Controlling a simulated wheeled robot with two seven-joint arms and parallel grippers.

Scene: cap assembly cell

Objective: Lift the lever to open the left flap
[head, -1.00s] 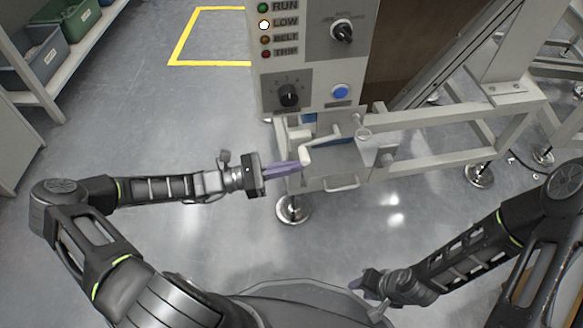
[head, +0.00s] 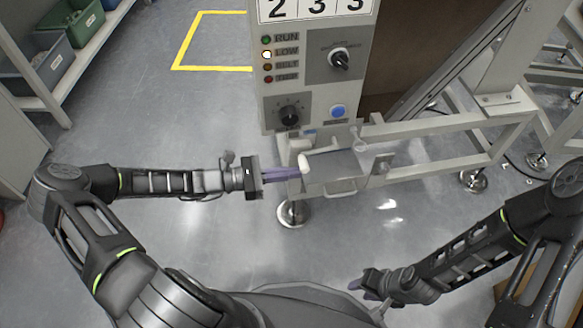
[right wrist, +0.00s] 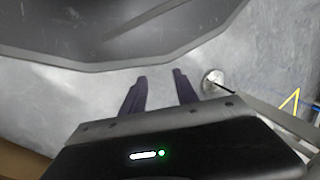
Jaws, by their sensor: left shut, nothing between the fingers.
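The lever has a white rounded knob (head: 304,163) at the left end of a small grey fixture on the front of the machine. My left gripper (head: 297,172) is shut, with nothing between its purple fingers. Its tips are right at the knob, slightly below and left of it; I cannot tell if they touch. A grey plate (head: 338,166) lies to the right of the knob; I cannot tell for certain whether it is the left flap. My right gripper (head: 361,283) is low at the front, away from the fixture. In the right wrist view its fingers (right wrist: 160,76) are apart and empty.
The control panel (head: 308,85) with dials, a blue button and a lit LOW lamp rises behind the fixture. A pale frame rail (head: 440,128) runs right from it. A machine foot (head: 292,213) stands below my left gripper. A shelf with bins (head: 45,55) is at the far left.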

